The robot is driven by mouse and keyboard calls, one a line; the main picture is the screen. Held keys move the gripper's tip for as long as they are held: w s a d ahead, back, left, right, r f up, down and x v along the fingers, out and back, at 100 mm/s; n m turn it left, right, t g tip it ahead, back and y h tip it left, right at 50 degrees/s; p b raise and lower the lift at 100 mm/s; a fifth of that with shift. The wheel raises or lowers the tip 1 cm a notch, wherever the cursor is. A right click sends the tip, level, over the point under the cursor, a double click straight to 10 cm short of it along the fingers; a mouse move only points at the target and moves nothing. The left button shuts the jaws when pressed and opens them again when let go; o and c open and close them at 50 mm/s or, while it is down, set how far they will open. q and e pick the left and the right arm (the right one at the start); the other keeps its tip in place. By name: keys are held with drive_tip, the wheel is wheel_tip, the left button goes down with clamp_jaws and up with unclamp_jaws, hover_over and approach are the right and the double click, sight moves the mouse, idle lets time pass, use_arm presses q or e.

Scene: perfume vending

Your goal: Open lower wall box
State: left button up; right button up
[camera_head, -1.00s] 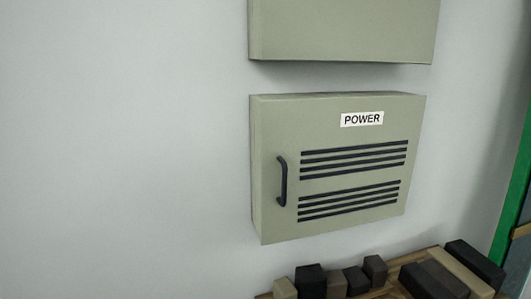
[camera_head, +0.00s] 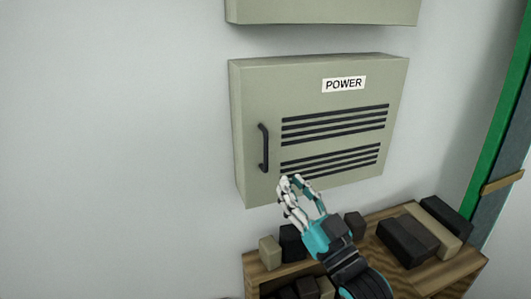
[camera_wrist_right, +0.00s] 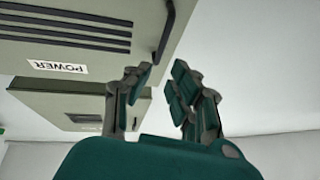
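The lower wall box (camera_head: 255,95) is a grey-green cabinet with a POWER label and dark vent slots, and its door looks shut. Its dark vertical handle (camera_head: 264,148) is on the door's left side. The box (camera_wrist_right: 100,75) and the handle (camera_wrist_right: 167,32) also show in the right wrist view, upside down. My right gripper (camera_head: 301,184) is in front of the box's lower edge, below and to the right of the handle. Its fingers (camera_wrist_right: 158,88) are apart with nothing between them, and it does not hold the handle. My left gripper is not in view.
Another wall box (camera_head: 320,10) hangs above. Below is a wooden shelf (camera_head: 440,280) with several dark and tan blocks (camera_head: 408,240) on it. A green post (camera_head: 500,125) stands at the right. The wall left of the box is clear.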

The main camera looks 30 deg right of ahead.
sight(267, 150)
drive_tip(key=b+x, duration=0.2)
drive_tip(key=b, duration=0.1)
drive_tip(key=b+x, duration=0.3)
drive_tip(key=shift+w+f, duration=0.2)
drive_tip(key=shift+w, duration=0.05)
drive_tip(key=p+x, duration=0.1)
drive_tip(key=x, duration=0.1)
drive_tip(key=p+x, duration=0.1)
drive_tip(key=x, duration=0.2)
drive_tip(key=shift+s+r+p, duration=0.1)
drive_tip(key=shift+r+p, duration=0.25)
drive_tip(key=shift+p, duration=0.05)
drive_tip(key=shift+w, duration=0.5)
drive_tip(key=shift+d, duration=0.1)
clamp_jaws()
